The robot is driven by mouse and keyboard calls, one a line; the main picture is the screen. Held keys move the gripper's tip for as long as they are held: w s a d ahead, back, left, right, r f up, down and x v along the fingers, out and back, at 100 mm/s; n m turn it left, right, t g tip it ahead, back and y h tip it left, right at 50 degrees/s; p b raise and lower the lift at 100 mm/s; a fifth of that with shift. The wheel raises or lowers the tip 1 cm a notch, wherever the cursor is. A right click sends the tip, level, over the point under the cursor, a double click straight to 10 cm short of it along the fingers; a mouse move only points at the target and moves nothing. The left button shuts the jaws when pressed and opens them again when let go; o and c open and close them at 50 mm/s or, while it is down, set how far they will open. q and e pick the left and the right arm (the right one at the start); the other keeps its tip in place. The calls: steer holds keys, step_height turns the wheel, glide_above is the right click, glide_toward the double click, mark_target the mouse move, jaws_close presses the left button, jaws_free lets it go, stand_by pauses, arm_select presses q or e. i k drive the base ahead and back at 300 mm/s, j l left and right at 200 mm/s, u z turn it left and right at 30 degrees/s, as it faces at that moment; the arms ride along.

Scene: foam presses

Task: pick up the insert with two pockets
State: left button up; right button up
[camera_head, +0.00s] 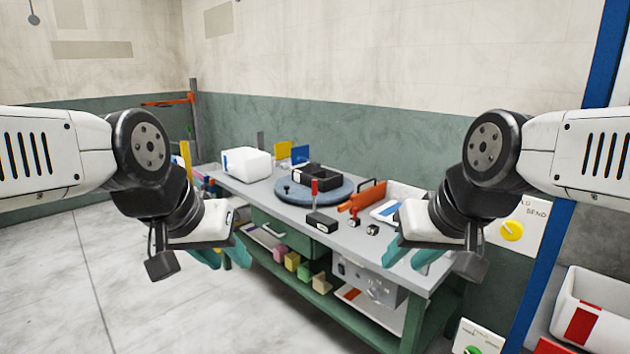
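A black insert-like block with open pockets (317,178) sits on the round blue-grey turntable (290,193) on the workbench; its pocket count is hard to make out, though it seems to have two. My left gripper (222,258) hangs in front of the bench's left part, teal fingers pointing down and spread apart. My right gripper (415,256) hangs over the bench's right end, its teal fingers apart. Both look empty and are well away from the black block.
A white box (247,163) stands at the bench's back left. A small black block with a red handle (320,221), an orange tool (362,198) and a white tray (405,194) are on the top. Coloured blocks (305,271) lie on the lower shelf. A white bin (592,305) is at right.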

mark_target(328, 180)
steer(key=i+j, duration=0.25)
steer(key=i, duration=0.25)
steer(key=i+j, duration=0.25)
steer(key=i, duration=0.25)
steer(key=i+j, duration=0.25)
steer(key=i, duration=0.2)
steer(key=i+j+u, duration=0.1)
steer(key=i+j, duration=0.15)
steer(key=i, duration=0.25)
steer(key=i+j, duration=0.2)
steer(key=i, duration=0.3)
steer(key=i+j, duration=0.2)
steer(key=i, duration=0.3)
